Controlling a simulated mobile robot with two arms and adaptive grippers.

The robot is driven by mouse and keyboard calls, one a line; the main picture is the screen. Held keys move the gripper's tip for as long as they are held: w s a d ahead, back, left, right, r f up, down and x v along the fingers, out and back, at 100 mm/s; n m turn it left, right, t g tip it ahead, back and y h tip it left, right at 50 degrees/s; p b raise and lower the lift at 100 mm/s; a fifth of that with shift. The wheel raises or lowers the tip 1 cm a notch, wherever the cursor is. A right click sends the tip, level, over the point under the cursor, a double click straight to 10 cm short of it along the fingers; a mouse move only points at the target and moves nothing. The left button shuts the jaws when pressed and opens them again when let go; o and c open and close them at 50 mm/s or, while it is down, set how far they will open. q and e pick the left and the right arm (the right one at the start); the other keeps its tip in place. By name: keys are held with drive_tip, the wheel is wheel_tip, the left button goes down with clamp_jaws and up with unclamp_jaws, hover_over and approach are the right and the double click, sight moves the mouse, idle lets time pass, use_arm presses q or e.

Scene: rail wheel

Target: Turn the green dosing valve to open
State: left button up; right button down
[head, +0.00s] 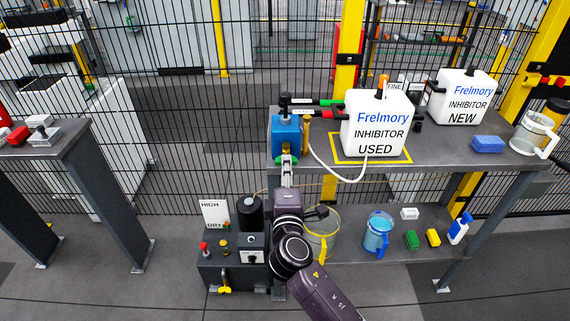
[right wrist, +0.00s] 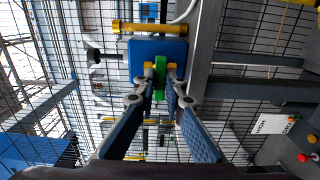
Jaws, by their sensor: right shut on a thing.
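The green dosing valve (right wrist: 161,74) is on the front of the blue pump block (right wrist: 150,50), which also shows in the head view (head: 284,135). My right gripper (right wrist: 160,72) is shut on the green valve, with one fingertip on each side of it in the right wrist view. In the head view my right gripper (head: 287,160) reaches up to the front of the block, and only small green bits show around it. The valve's exact angle is hard to tell. My left gripper is not in view.
The white USED canister (head: 375,126) stands in a yellow frame right of the pump, with a white hose in front. The NEW canister (head: 463,97) and a blue sponge (head: 487,144) are farther right. A control box (head: 232,265) stands below left.

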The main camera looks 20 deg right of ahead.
drive_tip(key=n+p, duration=0.3)
drive_tip(key=n, duration=0.1)
drive_tip(key=shift+n+p, duration=0.3)
drive_tip(key=shift+p, duration=0.1)
idle(0.5)
